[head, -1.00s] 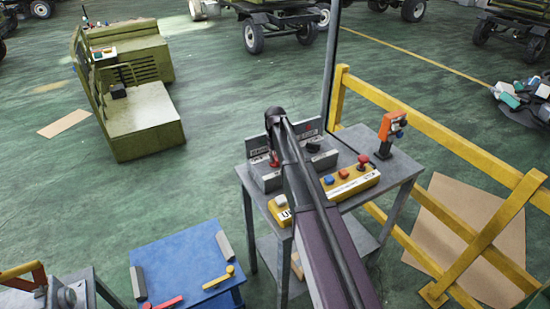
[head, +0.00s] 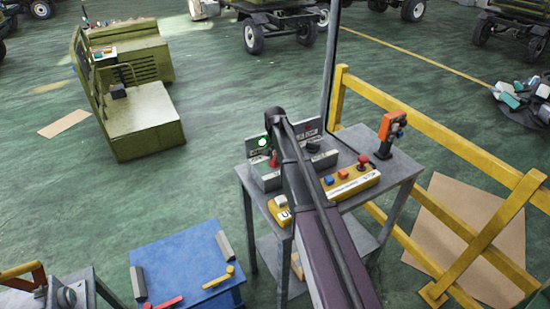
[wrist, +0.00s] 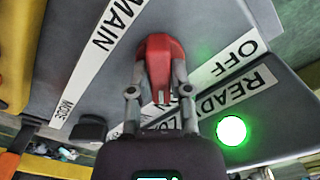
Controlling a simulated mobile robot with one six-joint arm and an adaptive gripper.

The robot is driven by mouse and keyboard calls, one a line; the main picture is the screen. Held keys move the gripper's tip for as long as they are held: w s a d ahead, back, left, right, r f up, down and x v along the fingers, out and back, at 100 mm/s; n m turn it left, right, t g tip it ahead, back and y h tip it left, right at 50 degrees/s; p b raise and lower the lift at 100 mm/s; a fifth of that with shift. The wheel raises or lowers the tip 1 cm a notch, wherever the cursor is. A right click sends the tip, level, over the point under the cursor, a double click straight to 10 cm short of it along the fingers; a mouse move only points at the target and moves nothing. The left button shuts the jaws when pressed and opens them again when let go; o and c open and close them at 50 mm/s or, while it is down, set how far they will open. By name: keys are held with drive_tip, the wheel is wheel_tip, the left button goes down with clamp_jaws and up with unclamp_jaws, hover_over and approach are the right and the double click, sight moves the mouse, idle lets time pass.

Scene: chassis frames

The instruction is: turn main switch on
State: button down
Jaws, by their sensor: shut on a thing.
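The main switch's red handle (wrist: 158,56) stands between the two fingers of my gripper (wrist: 159,85) in the wrist view, and the gripper is shut on it. The grey panel around it carries the words MAIN, OFF, READY and MODE. A green lamp (wrist: 231,131) next to READY is lit. In the head view the lit green lamp (head: 262,142) shows on the grey box, left of my arm. A bit of red (head: 274,160) shows below the lamp beside my arm; the gripper itself is mostly hidden there by the arm.
A yellow control box (head: 350,185) with coloured buttons lies in front of the grey box on a grey table (head: 395,172). An orange device (head: 390,128) stands at the table's right. A yellow railing (head: 455,150) runs behind it. A blue table (head: 185,270) is at lower left.

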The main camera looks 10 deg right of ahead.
drive_tip(key=shift+s, duration=0.1)
drive_tip(key=c, duration=0.6)
unclamp_jaws()
drive_tip(key=shift+o, duration=0.2)
